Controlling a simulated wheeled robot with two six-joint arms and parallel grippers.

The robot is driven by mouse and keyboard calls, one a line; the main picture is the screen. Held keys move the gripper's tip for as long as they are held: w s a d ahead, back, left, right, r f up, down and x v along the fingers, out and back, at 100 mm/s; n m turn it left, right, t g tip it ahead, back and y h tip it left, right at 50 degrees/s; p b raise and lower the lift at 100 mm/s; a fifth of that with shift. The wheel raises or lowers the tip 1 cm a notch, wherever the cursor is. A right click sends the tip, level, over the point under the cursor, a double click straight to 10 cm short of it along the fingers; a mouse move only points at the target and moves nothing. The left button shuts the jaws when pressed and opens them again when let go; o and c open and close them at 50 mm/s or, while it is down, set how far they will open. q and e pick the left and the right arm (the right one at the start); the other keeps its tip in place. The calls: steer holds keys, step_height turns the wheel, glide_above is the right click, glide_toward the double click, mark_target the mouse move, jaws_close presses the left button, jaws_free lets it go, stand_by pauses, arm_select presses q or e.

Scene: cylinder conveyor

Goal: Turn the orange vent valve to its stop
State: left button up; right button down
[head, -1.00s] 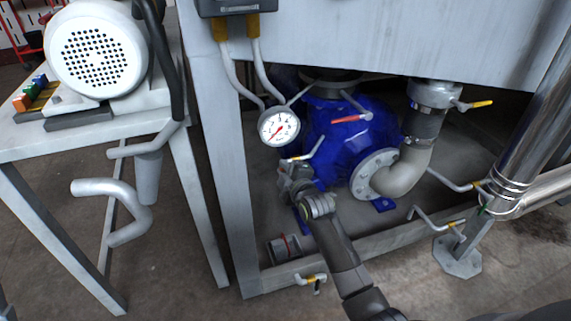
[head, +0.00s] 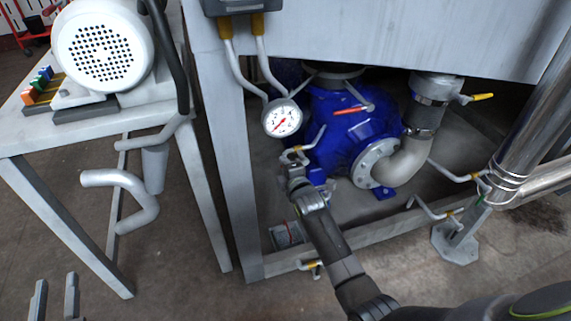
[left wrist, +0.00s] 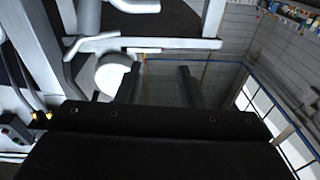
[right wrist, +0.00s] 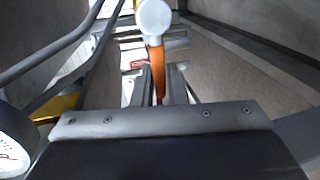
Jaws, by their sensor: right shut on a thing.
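The orange vent valve's handle (right wrist: 158,62) shows in the right wrist view, running from a pale round end down between the fingers. My right gripper (right wrist: 162,85) is shut on this handle. In the head view my right gripper (head: 293,164) is low in front of the blue pump, below the gauge. An orange-yellow bit shows at its fingertips there; the rest of the handle is largely hidden. My left gripper (head: 55,298) is open and empty at the lower left of the head view, far from the valve. Its spread fingers show in the left wrist view (left wrist: 160,88).
A round gauge (head: 282,118) hangs close above my right gripper. The frame's lower rail (head: 340,245) and several yellow-handled pipes surround it. A workbench (head: 60,130) stands left; the floor between is free.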

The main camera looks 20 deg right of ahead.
steer(key=shift+f, duration=0.2)
steer(key=c, duration=1.5)
jaws_free()
steer(key=shift+c, duration=0.2)
steer(key=shift+r, duration=0.1)
